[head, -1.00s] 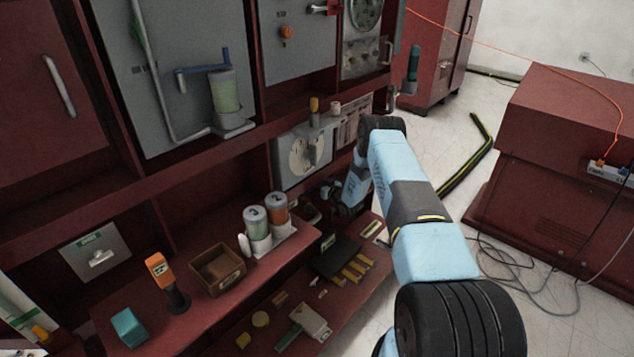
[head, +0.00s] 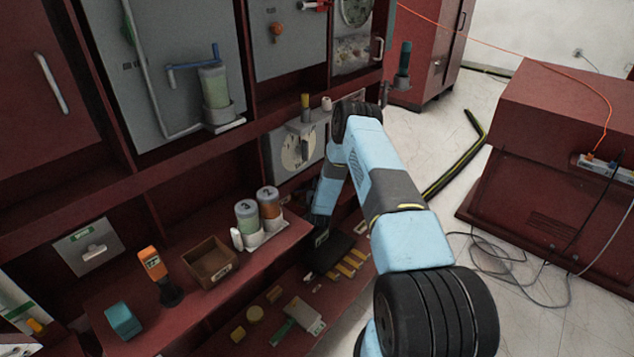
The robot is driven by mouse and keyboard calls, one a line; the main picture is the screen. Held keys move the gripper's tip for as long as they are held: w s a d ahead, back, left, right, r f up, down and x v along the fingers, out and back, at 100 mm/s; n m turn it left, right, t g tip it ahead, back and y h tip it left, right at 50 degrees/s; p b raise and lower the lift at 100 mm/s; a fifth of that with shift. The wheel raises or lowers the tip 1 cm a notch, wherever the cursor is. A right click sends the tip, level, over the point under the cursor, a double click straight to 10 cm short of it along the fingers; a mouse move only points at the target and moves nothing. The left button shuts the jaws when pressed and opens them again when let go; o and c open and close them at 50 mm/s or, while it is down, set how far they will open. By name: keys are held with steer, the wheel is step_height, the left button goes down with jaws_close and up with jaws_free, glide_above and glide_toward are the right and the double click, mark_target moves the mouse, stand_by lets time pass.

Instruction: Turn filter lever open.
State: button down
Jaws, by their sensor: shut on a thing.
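A clear green-tinted filter canister (head: 215,88) stands in a grey holder on the upper grey panel in the head view. A blue lever (head: 194,65) lies nearly level above it, with its right end turned up. A grey pipe runs down the panel's left side to the holder. My gripper (head: 318,238) is low on the right, over the lower shelf and well away from the lever. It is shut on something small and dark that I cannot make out. The fingertips are dark and partly lost against the black tray.
Two labelled jars (head: 247,218), an open brown box (head: 209,260), an orange-black handheld tool (head: 155,272) and a teal block (head: 123,321) stand on the shelf. A black tray (head: 335,250) lies below my gripper. The floor at right holds loose cables.

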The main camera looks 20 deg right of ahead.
steer(key=s+a+m+h, duration=0.1)
steer(key=s+a, duration=0.3)
steer(key=s, duration=0.2)
steer(key=shift+g+h, duration=0.3)
steer(key=shift+h, duration=0.1)
steer(key=shift+a+r, duration=0.1)
steer(key=shift+r, duration=0.05)
stand_by(0.5)
steer(key=c, duration=1.3)
jaws_free()
steer(key=shift+o, duration=0.2)
steer(key=shift+s+d, duration=0.1)
steer(key=shift+d, duration=0.1)
